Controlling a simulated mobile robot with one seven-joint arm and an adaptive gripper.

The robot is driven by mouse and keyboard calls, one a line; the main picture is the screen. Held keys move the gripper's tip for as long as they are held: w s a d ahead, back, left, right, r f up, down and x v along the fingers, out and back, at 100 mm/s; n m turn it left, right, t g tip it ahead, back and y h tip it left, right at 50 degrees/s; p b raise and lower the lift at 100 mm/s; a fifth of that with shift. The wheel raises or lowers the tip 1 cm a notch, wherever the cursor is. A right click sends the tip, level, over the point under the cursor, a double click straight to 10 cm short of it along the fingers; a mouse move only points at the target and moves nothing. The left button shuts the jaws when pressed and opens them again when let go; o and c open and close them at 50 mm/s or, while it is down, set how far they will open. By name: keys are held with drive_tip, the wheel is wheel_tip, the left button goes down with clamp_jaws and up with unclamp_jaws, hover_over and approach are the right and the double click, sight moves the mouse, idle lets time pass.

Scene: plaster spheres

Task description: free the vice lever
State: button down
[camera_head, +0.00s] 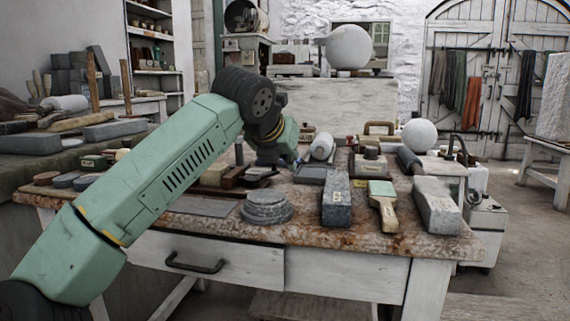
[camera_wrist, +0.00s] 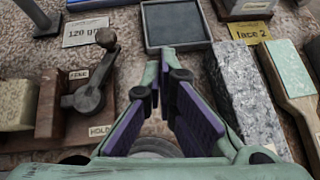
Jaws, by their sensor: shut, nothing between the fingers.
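The vice lever (camera_wrist: 97,75) is a dark metal crank with a round knob at its upper end, pivoting on a hub. It points up in the wrist view. A "FREE" label (camera_wrist: 78,73) lies left of its arm and a "HOLD" label (camera_wrist: 100,131) below its hub. The lever is mounted on the wooden vice (camera_wrist: 50,115), which has a pale block at its left. My gripper (camera_wrist: 160,72) is shut and empty, to the right of the lever and apart from it.
A dark square tray (camera_wrist: 176,24) lies beyond my fingertips. A grey stone block (camera_wrist: 245,100) and a green-topped wooden brush (camera_wrist: 290,75) stand to the right. A round grey stack (camera_head: 266,207) is near the table's front edge. A white sphere (camera_head: 419,135) sits further right.

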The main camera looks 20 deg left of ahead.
drive_tip(key=s+d+r, duration=0.3)
drive_tip(key=s+r, duration=0.1)
drive_tip(key=shift+d, duration=0.35)
drive_tip(key=shift+r, duration=0.1)
